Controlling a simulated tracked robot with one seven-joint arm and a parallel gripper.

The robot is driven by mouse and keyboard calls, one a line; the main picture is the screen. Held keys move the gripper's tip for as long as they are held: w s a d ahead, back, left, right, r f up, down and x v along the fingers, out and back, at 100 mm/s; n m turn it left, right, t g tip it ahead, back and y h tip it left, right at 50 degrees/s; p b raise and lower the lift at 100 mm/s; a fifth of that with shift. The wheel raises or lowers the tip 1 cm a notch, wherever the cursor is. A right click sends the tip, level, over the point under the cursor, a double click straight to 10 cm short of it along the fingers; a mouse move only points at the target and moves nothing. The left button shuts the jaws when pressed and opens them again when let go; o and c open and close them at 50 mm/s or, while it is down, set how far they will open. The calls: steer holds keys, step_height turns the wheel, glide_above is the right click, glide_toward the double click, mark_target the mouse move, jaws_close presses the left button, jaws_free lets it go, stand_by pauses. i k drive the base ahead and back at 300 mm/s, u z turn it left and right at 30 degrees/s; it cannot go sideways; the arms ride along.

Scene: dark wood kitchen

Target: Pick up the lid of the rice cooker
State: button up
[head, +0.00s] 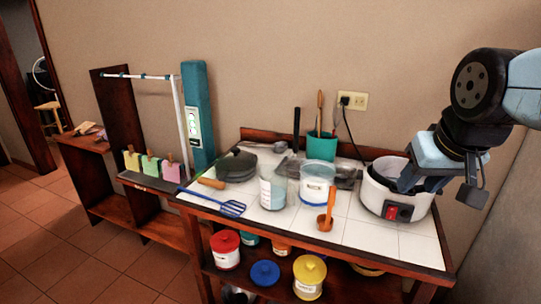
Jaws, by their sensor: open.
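The rice cooker (372,200) is a white round pot with a red switch on its front, at the right end of the white-tiled table. Its top is partly hidden by my gripper, and a dark area shows inside the rim. I cannot clearly make out a lid on it. My gripper (440,184) is open, with its fingers pointing down at the cooker's right side. One finger overlaps the cooker's top in the picture; the other is to the right of it. I see nothing held, and cannot tell whether the gripper touches the cooker.
A dark, rounded pan or lid (237,165) lies at the table's left. A black cord runs to the wall outlet (353,100). The front right tiles are clear.

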mark_target(236, 160)
steer(key=z, duration=0.2)
steer(key=i, duration=0.15)
steer(key=z, duration=2.4)
steer(key=k, duration=2.65)
steer(key=z, duration=0.55)
steer(key=i, duration=0.1)
steer(key=u, duration=2.55)
